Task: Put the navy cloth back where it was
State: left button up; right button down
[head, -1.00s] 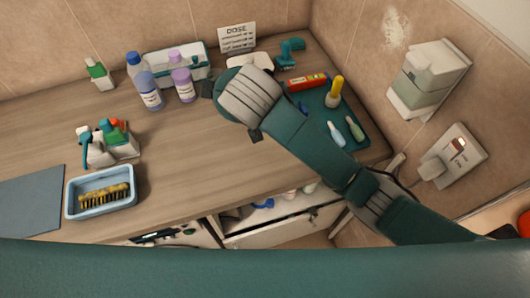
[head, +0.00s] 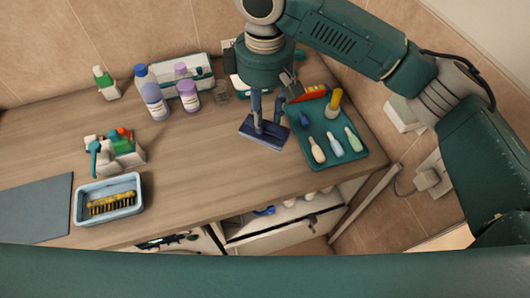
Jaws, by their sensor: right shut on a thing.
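The navy cloth (head: 262,138) is a flat, dark blue folded piece at the middle right of the counter in the head view, just left of the teal tray. My right gripper (head: 267,120) points down over it, with its fingers shut on it. The fingers cover part of the cloth. I cannot tell whether the cloth touches the counter or is held slightly above it. My left gripper is not in view.
The teal tray (head: 351,158) holds several small bottles and a yellow-handled tool. Bottles and a white caddy (head: 201,76) stand at the back. A blue tub (head: 78,213) with a brush stands at the front left. The counter's middle (head: 205,150) is clear.

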aim_at(266, 120)
notch_tip(266, 120, down, 15)
jog(key=p, duration=0.3)
jog(key=shift+f, duration=0.2)
jog(key=c, duration=1.3)
grip_release()
jog(key=shift+c, duration=0.2)
notch_tip(266, 120, up, 12)
jog(key=shift+d+r+b, duration=0.1)
jog(key=shift+b, duration=1.15)
